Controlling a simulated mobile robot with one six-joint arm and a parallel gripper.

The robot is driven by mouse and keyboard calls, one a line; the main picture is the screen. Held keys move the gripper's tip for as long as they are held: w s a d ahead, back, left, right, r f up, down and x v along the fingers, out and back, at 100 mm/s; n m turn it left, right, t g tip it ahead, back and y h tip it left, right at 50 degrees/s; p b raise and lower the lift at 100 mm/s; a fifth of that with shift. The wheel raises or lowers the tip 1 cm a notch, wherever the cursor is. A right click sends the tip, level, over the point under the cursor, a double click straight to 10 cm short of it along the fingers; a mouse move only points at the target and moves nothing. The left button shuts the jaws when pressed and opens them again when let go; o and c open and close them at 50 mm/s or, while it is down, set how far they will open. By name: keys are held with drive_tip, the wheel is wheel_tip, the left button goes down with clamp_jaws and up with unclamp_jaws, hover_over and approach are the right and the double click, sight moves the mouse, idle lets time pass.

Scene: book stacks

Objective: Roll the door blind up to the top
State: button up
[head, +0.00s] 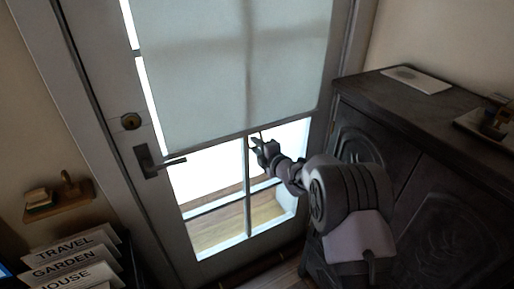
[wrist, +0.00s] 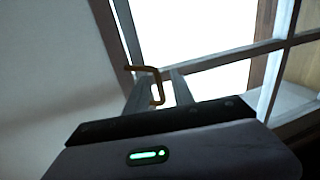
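The pale door blind (head: 235,65) hangs over the upper part of the door, and its bottom edge is above the lower panes. In the wrist view the blind (wrist: 45,75) fills the left side, with a darker strip along its edge. A small brass-coloured pull (wrist: 157,82) is at that edge. My gripper (head: 262,142) is just at the blind's bottom edge, right of its middle. In the wrist view my gripper (wrist: 160,76) has its fingers apart, with the pull between or just before them. I cannot tell whether they touch it.
The door has a lever handle (head: 150,162) and a lock (head: 131,121) at left. A dark carved cabinet (head: 365,105) stands close on the right, behind my arm. Signs reading TRAVEL, GARDEN and HOUSE (head: 65,265) and a small wall shelf (head: 62,207) are at lower left.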

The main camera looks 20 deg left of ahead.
clamp_jaws()
idle(1.3)
